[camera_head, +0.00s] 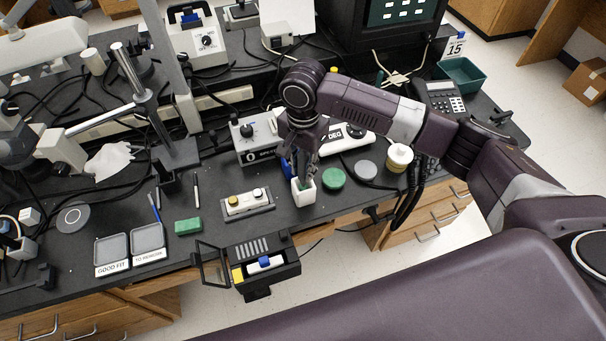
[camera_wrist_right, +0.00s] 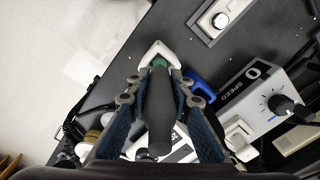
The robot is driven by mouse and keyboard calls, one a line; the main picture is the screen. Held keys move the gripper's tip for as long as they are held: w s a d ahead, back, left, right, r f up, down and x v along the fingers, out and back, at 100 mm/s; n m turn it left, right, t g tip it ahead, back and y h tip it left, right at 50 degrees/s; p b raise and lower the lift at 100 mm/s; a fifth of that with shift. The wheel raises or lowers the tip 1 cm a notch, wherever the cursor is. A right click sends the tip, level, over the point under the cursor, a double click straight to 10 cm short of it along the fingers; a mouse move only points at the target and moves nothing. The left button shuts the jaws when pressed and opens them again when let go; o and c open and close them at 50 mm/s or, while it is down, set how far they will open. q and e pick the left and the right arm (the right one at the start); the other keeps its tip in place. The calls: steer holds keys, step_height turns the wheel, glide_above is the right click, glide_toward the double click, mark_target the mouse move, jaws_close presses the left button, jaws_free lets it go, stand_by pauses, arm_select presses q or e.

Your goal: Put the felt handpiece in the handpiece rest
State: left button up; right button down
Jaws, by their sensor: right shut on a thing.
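My right gripper (camera_head: 302,172) points down just over a small white open holder (camera_head: 304,194) near the bench's front edge. It is shut on the felt handpiece, a dark cylinder (camera_wrist_right: 160,108) with a green end (camera_wrist_right: 158,62), between the two fingers of the gripper (camera_wrist_right: 157,88). The green end is at the mouth of the white holder (camera_wrist_right: 150,50); I cannot tell how deep it sits. A blue piece (camera_wrist_right: 200,84), partly hidden by the right finger, stands beside the holder. I cannot tell which of the two is the handpiece rest. My left gripper is not in view.
The grey speed control box (camera_head: 255,138) stands behind the gripper. A green round lid (camera_head: 333,179), a grey disc (camera_head: 366,169) and a white jar (camera_head: 399,157) are to the right. A grey block with two knobs (camera_head: 248,203) is to the left.

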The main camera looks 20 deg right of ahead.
mark_target(303, 176)
step_height(303, 176, down, 4)
steer(key=shift+r, duration=0.25)
steer(key=c, duration=1.7)
jaws_free()
steer(key=shift+f, duration=0.1)
steer(key=shift+c, duration=0.2)
steer(key=shift+r, duration=0.25)
step_height(303, 176, up, 12)
steer(key=shift+f+b, duration=0.1)
steer(key=shift+b, duration=0.65)
